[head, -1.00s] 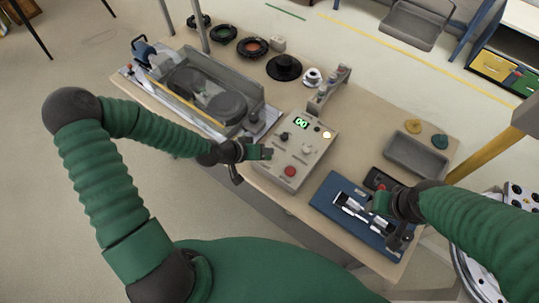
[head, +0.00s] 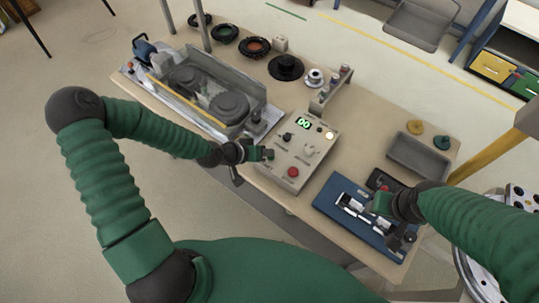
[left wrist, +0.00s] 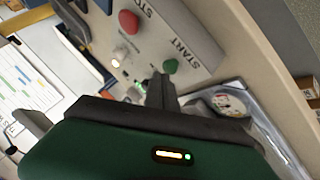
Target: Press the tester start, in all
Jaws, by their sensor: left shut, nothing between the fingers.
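The tester's grey control box (head: 297,163) stands on the wooden bench, with a lit green display (head: 304,122), knobs and a red button (head: 293,172). My left gripper (head: 267,154) is shut and empty at the box's near left side. In the left wrist view, its shut fingertips (left wrist: 161,86) are close to the green START button (left wrist: 170,66); I cannot tell if they touch it. The red STOP button (left wrist: 128,22) is farther off. In the head view, the gripper hides the green button. My right gripper (head: 384,206) is over a blue tray (head: 334,190); its fingers are unclear.
A machine with a clear cover over two dark round parts (head: 228,106) stands left of the box. A small rack (head: 334,88) stands behind it. A grey bin (head: 418,156) is at the right. Black and orange rings (head: 255,46) lie along the back edge.

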